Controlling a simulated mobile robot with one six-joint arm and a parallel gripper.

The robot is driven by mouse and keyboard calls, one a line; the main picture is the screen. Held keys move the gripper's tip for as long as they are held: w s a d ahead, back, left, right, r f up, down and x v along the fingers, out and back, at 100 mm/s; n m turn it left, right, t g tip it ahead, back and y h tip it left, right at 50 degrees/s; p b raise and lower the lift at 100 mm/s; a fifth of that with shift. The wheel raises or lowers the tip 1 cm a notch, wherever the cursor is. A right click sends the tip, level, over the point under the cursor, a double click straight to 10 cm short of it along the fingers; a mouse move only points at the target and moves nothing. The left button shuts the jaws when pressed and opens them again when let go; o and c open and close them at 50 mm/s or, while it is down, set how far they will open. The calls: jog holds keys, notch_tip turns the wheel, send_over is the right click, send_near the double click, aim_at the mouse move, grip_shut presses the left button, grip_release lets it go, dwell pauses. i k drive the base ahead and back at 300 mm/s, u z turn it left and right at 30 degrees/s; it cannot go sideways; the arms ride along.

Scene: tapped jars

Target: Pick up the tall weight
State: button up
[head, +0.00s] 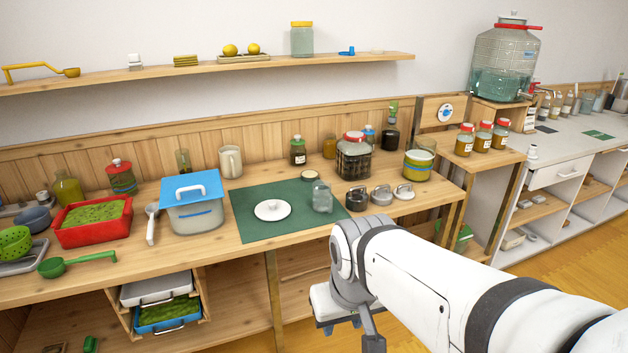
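Three small weights with arched handles stand in a row on the wooden table, right of the green mat: a dark one (356,201), a grey one (381,197) and a paler, lower one (404,192). I cannot tell for sure which is the tall weight; the dark and grey ones look taller than the pale one. My gripper (336,322) hangs below and in front of the table edge, well away from the weights. It is small and partly hidden by my own arm, so its fingers cannot be made out.
A blue-lidded box (195,208) stands left of the mat.

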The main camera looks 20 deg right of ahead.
aim_at(356, 200)
jog(key=i, duration=1.35)
jog(key=u, duration=0.05)
